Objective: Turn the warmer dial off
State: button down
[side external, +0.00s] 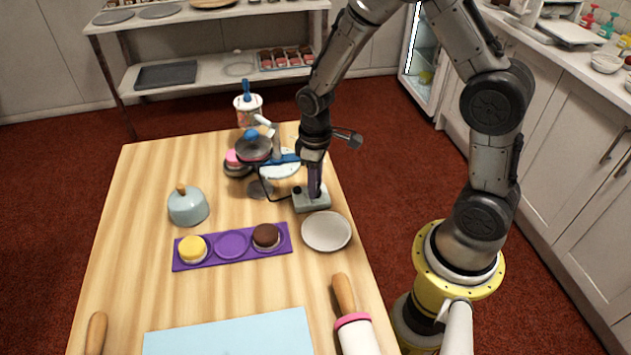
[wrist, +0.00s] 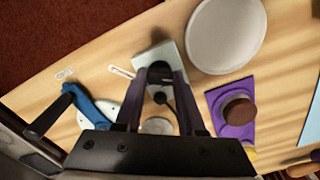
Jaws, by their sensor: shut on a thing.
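The warmer control is a pale grey-green box (side external: 312,204) on the table's right side, beside the white plate. It also shows in the wrist view (wrist: 172,52), partly covered by my fingers. My gripper (side external: 314,193) points down onto the box. In the wrist view my gripper (wrist: 160,78) has its purple fingers closed in around a dark round dial (wrist: 160,71) on the box. The dial is mostly hidden between the fingertips, and I cannot read its setting. A small black knob shows on the box's left side in the side view.
A white plate (side external: 326,231) lies close in front of the box. A purple tray (side external: 214,262) holds a yellow cake and a chocolate cake. A blue dome (side external: 187,208) stands left.

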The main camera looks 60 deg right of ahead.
jog(key=shift+r, duration=0.1)
jog(key=c, duration=0.5)
grip_release()
notch_tip(320, 180, up, 14)
dwell(0.4)
